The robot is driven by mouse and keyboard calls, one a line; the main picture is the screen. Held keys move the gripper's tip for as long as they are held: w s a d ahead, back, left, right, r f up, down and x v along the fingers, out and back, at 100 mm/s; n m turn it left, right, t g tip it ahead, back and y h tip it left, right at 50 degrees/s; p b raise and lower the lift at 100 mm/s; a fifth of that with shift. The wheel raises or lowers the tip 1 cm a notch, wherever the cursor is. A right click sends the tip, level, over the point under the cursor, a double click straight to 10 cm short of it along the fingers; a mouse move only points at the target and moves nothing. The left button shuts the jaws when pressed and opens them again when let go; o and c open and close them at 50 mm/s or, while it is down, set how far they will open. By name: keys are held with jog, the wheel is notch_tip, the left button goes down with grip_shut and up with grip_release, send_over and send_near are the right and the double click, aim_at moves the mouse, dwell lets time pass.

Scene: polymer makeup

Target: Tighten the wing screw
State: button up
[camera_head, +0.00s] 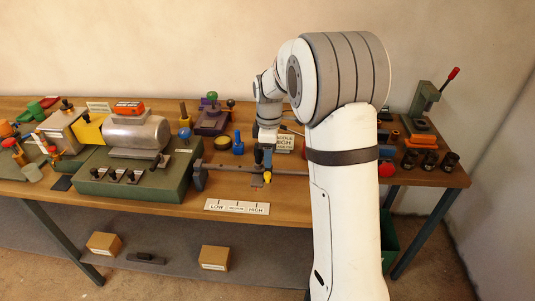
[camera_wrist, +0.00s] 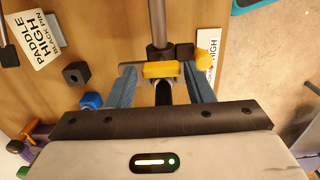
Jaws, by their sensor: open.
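A yellow bar-shaped piece (camera_wrist: 160,70), which looks like the wing screw, sits on a dark mount at the end of a grey rod (camera_wrist: 158,25). In the wrist view it lies between the two blue fingers of my gripper (camera_wrist: 160,84), with a gap on each side. My gripper is open and empty. In the head view my gripper (camera_head: 264,158) points down over the grey rail fixture (camera_head: 230,167), and a yellow piece (camera_head: 267,178) shows just below the fingers. A second, smaller yellow piece (camera_wrist: 203,62) is right of the bar in the wrist view. The screw's thread is hidden.
A LOW-to-HIGH scale card (camera_head: 237,207) lies at the table's front edge. A PADDLE HIGH sign (camera_wrist: 36,40) and a black block (camera_wrist: 76,73) are left of the fingers. A green machine base (camera_head: 130,180) stands left. My arm hides part of the table.

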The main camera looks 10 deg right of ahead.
jog(key=shift+f, duration=0.4)
jog(key=shift+c, duration=0.6)
jog(key=c, duration=0.6)
jog(key=shift+m, duration=0.3)
jog(key=m, duration=0.3)
jog(key=shift+r, duration=0.1)
jog(key=shift+m+b, duration=0.35)
jog(key=shift+m, duration=1.45)
